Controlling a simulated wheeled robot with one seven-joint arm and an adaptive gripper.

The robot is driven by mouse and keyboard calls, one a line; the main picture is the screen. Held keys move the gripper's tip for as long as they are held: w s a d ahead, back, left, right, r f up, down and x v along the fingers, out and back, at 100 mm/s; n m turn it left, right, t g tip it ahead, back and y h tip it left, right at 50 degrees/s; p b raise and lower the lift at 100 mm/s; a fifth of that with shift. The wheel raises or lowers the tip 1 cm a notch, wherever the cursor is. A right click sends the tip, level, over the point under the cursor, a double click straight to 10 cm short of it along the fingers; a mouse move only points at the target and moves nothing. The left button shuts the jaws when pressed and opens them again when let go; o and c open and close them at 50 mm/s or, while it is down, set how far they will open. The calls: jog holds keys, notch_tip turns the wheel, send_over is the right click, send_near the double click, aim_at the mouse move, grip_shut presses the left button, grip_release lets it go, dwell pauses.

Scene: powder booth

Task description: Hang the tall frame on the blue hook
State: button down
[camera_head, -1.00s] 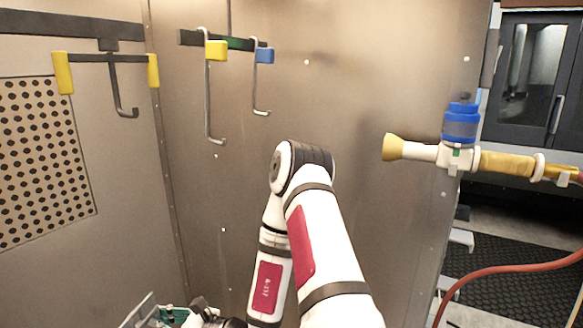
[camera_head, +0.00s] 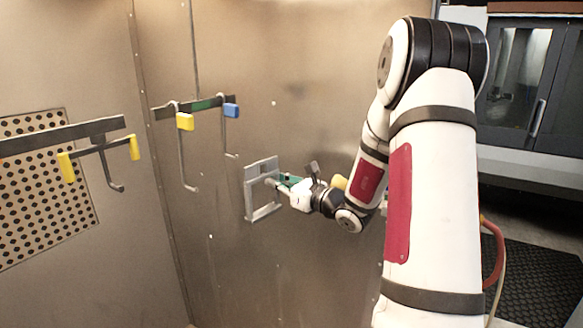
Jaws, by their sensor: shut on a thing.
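A tall grey metal frame (camera_head: 250,200) is held upright in the air in front of the booth's back wall. My gripper (camera_head: 275,184) is shut on it at its right part; the fingertips are small and partly hidden. The blue hook (camera_head: 231,111) hangs from a dark rail, up and to the left of the frame. Its thin rod runs down to a bent end near the frame's top left, with a visible gap between them. The hook is empty.
A yellow-tagged hook (camera_head: 185,122) hangs left of the blue one on the same rail (camera_head: 190,106). Another rail with a yellow-ended hanger (camera_head: 98,150) is at the left, by a perforated panel (camera_head: 45,185). A yellow thing (camera_head: 339,182) shows partly behind my arm.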

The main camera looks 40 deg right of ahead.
jog(key=w+a+r+b, duration=0.1)
jog(key=w+b, duration=0.1)
jog(key=w, duration=0.4)
jog(key=shift+a+r+b, duration=0.3)
jog(key=shift+r, duration=0.05)
dwell(0.5)
jog(key=shift+w, duration=0.15)
dwell(0.3)
jog(key=shift+w+a+b, duration=0.25)
jog(key=shift+w+b, duration=0.15)
jog(key=shift+w, duration=0.3)
jog(key=shift+w+a+b, duration=0.3)
jog(key=shift+w+b, duration=0.05)
jog(key=shift+w, duration=0.3)
jog(key=shift+w+a+b, duration=0.25)
jog(key=shift+w+b, duration=0.15)
jog(key=shift+w, duration=0.3)
jog(key=shift+f+b, duration=0.3)
jog(key=shift+f, duration=0.3)
